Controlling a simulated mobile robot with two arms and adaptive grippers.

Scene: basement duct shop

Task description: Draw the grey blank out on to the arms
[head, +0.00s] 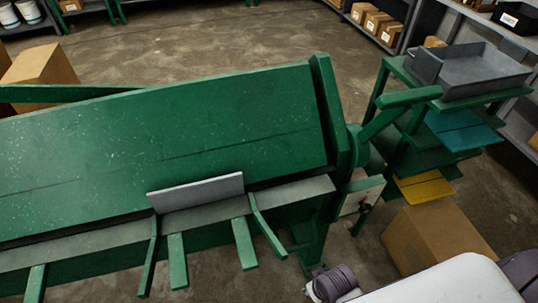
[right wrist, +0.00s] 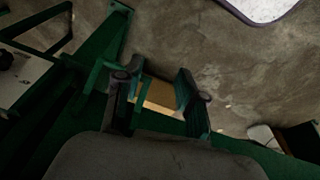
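The grey blank (head: 196,194) is a flat, pale grey rectangle at the front of the big green machine (head: 170,135). Its lower edge meets the machine's grey front ledge (head: 90,248), and its upper part overlaps the green face in the picture. Green arms (head: 243,244) stick out from the ledge below and beside it. My right gripper (right wrist: 158,88) is open and empty in the right wrist view, with green bars and something tan beyond its fingers. The blank is not recognisable in that view. My left gripper is not in view.
Right of the machine stands a green shelf stand with a grey tray (head: 485,72) on top and teal (head: 462,130) and yellow (head: 424,187) pieces below. A cardboard box (head: 435,240) sits on the floor beside it. Concrete floor (head: 200,45) is open behind the machine.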

